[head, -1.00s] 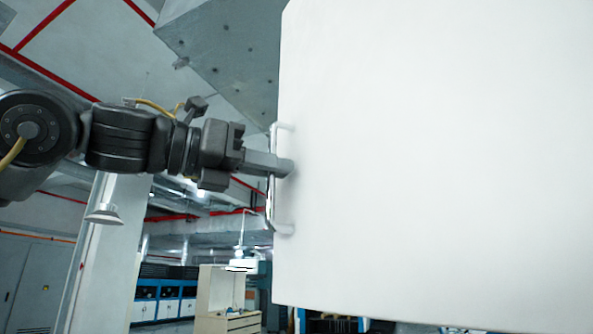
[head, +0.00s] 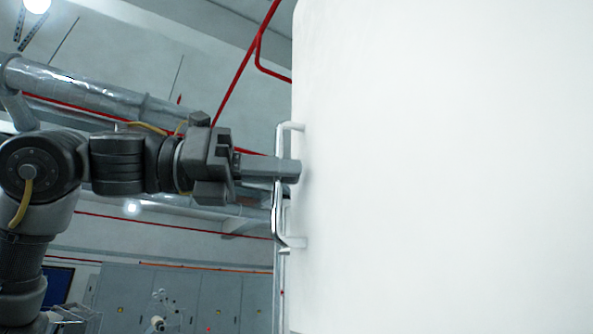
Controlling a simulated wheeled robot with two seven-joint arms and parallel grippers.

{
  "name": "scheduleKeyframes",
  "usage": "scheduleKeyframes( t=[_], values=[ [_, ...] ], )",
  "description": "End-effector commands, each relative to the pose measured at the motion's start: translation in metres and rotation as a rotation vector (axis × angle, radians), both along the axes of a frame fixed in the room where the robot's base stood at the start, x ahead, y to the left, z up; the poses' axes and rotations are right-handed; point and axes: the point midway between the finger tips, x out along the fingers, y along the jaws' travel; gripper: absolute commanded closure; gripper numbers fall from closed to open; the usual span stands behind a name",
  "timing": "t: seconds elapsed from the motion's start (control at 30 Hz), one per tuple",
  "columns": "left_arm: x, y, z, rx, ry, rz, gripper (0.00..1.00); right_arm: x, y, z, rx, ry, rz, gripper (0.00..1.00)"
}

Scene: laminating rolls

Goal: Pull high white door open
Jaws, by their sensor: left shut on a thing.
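The high white door (head: 450,170) fills the right half of the head view, its left edge upright near the middle. A white bar handle (head: 279,220) stands on that left edge. My left gripper (head: 284,170) comes in from the left and is shut on the handle's upper middle part. The fingers hide that stretch of the bar. My right gripper is not in view.
Grey cabinets (head: 190,295) stand in the background at the lower left. A wire rack (head: 75,320) shows at the bottom left. Silver ducts (head: 90,85) and red pipes run overhead. The space left of the door looks open.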

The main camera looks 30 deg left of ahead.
Motion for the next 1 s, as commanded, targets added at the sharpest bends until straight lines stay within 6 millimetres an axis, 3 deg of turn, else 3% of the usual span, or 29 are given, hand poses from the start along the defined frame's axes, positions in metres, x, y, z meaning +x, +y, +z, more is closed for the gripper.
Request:
scheduleKeyframes(
  t=[0.43, 0.47, 0.5, 0.77, 1.0],
  values=[
    [0.0, -0.002, 0.0, -0.001, 0.001, -0.016, 1.0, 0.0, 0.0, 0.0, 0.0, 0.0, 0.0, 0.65],
    [0.0, -0.002, 0.0, -0.001, 0.001, -0.016, 0.88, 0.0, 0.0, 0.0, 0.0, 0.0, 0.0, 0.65],
    [0.0, -0.002, 0.0, -0.001, 0.001, -0.016, 0.84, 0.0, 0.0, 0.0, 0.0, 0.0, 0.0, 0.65],
    [0.0, -0.001, 0.0, -0.001, 0.0, -0.014, 0.84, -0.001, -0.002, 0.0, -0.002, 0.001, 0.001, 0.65],
    [-0.017, 0.021, -0.001, -0.005, -0.002, -0.014, 0.84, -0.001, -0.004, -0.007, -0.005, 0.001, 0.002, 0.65]
  ],
)
